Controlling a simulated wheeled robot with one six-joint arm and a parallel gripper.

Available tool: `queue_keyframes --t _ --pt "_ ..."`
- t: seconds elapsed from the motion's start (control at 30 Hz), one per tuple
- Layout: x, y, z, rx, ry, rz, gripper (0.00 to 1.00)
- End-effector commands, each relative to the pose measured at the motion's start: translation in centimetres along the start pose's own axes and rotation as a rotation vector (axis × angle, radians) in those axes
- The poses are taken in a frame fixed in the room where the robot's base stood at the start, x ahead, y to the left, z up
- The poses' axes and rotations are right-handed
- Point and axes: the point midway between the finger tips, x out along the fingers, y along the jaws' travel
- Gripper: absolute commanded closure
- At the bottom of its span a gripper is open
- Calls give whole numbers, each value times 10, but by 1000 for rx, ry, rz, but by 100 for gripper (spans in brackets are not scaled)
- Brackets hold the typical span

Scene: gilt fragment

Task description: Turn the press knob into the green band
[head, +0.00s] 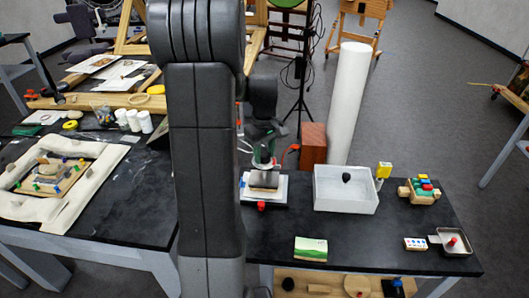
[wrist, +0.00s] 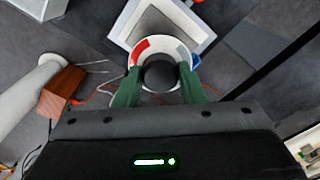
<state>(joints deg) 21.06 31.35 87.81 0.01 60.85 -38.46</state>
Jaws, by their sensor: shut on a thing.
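The press (head: 262,190) stands on the black table, just right of my arm, with a white base. Its dark round knob (wrist: 160,75) is in the middle of the wrist view. A pale dial ring (wrist: 161,46) surrounds it, with a red band (wrist: 141,50) at upper left and a blue band (wrist: 196,60) at right. I see no green band; my green fingers cover parts of the ring. My gripper (wrist: 159,84) is shut on the knob, one finger on each side. In the head view my gripper (head: 264,158) is directly above the press.
A white tray (head: 346,201) with a dark item stands right of the press, and a reddish wooden block (head: 313,146) behind. A green-and-white card (head: 311,249) lies in front. A white roll (head: 350,100) rises behind the tray. The table's middle front is mostly clear.

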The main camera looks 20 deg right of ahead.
Motion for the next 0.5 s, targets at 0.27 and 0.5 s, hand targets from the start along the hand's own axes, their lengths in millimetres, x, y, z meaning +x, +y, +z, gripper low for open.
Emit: queue_keyframes --t 0.27,0.5 --pt "0 0 0 224 0 1 87" --pt "0 0 0 452 0 1 87"
